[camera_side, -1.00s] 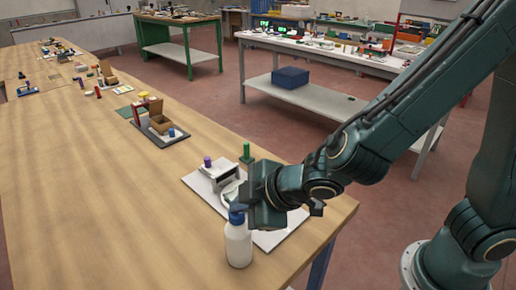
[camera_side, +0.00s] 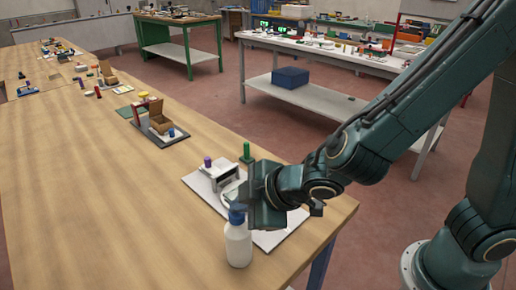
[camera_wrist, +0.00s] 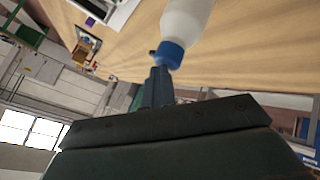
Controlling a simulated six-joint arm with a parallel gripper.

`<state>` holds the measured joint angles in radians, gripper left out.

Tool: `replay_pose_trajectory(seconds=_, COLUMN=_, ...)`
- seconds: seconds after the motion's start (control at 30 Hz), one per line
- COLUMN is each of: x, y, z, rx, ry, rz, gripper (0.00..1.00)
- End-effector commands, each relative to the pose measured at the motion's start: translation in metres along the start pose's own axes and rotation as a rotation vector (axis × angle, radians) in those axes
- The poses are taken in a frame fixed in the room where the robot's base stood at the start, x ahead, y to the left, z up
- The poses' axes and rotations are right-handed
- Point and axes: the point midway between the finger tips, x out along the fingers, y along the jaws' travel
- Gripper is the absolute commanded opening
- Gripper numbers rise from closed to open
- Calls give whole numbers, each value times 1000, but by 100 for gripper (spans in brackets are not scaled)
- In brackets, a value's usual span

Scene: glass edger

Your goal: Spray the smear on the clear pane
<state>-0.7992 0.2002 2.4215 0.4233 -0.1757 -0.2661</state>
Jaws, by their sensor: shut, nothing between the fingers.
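A white spray bottle (camera_side: 238,244) with a blue head (camera_side: 237,214) stands upright near the table's front edge. In the wrist view the bottle (camera_wrist: 187,18) and its blue collar (camera_wrist: 170,54) are just beyond the fingertips. My gripper (camera_side: 248,205) is shut and empty, right beside the blue head; its fingers (camera_wrist: 157,83) show together in the wrist view. I cannot tell whether they touch the head. A white board (camera_side: 204,187) lies behind the bottle, partly hidden by my gripper. I cannot make out the clear pane or the smear.
On the board stand a grey-white block-like fixture (camera_side: 221,174) and a purple-topped piece (camera_side: 208,162). A green peg (camera_side: 246,152) stands at its back. A dark tray with a cardboard box (camera_side: 160,124) is farther back.

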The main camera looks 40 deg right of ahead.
Motion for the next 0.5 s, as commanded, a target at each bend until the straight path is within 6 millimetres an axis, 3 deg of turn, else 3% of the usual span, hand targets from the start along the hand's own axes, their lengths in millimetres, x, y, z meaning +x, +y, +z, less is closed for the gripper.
replay_pose_trajectory(seconds=0.03, x=1, y=-5, z=7, rx=-5, ry=-20, rz=-14, gripper=0)
replay_pose_trajectory(seconds=0.5, x=6, y=-9, z=11, rx=-5, ry=-21, rz=-15, gripper=0)
